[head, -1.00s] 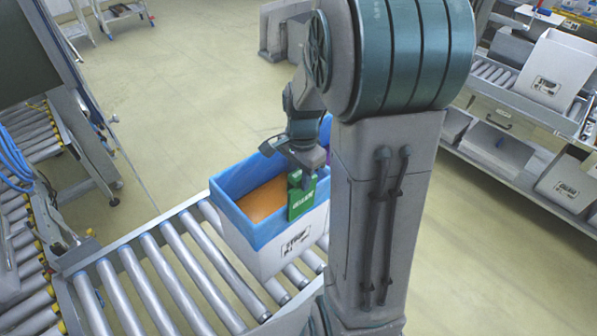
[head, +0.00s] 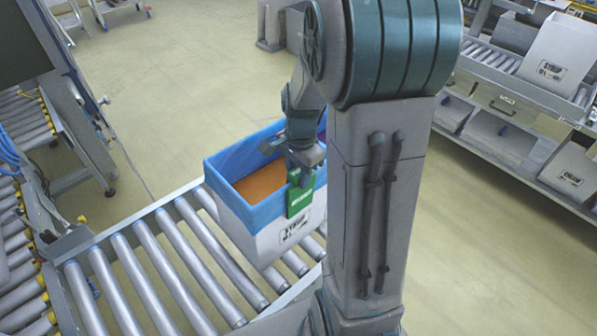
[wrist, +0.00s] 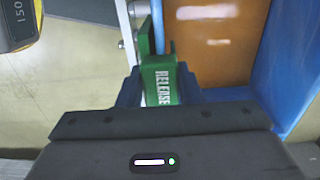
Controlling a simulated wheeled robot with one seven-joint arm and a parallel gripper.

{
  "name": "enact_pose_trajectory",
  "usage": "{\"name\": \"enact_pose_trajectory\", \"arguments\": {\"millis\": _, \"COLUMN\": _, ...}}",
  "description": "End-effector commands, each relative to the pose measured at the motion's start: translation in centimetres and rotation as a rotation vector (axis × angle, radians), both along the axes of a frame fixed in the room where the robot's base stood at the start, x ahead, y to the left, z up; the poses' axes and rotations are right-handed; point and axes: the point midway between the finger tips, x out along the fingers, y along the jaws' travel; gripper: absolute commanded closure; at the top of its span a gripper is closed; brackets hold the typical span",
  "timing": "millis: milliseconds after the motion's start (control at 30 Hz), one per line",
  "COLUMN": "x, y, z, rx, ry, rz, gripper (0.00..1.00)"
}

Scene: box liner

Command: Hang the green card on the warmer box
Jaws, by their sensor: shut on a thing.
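My gripper (head: 303,170) is shut on the green card (head: 299,197), which hangs down from it at the near wall of a white box (head: 258,226) with a blue liner (head: 232,200). In the wrist view the card (wrist: 160,84) reads RELEASE and sits between the fingers (wrist: 160,92). Its two upper prongs have a slot between them, close to the box's rim (wrist: 137,12). I cannot tell whether the rim is inside the slot. The box has an orange-brown surface (head: 263,184) inside. No temperature reading shows.
The box stands on a roller conveyor (head: 150,255). A shelf with rollers (head: 490,58) and more white boxes (head: 548,62) stands at the right. A dark, yellow-edged thing (wrist: 20,22) shows at the wrist view's upper left. Open floor lies behind the conveyor.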

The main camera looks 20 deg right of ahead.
Motion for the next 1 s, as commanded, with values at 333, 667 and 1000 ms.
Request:
{"name": "enact_pose_trajectory", "arguments": {"millis": 333, "x": 0.0, "y": 0.0, "z": 0.0, "rx": 0.000, "ry": 0.000, "rz": 0.000, "gripper": 0.42}}
{"name": "enact_pose_trajectory", "arguments": {"millis": 667, "x": 0.1, "y": -0.2, "z": 3.3, "rx": -0.002, "ry": -0.007, "rz": 0.000, "gripper": 0.42}}
{"name": "enact_pose_trajectory", "arguments": {"millis": 1000, "x": 0.2, "y": -0.6, "z": 10.8, "rx": -0.001, "ry": -0.003, "rz": 0.000, "gripper": 0.42}}
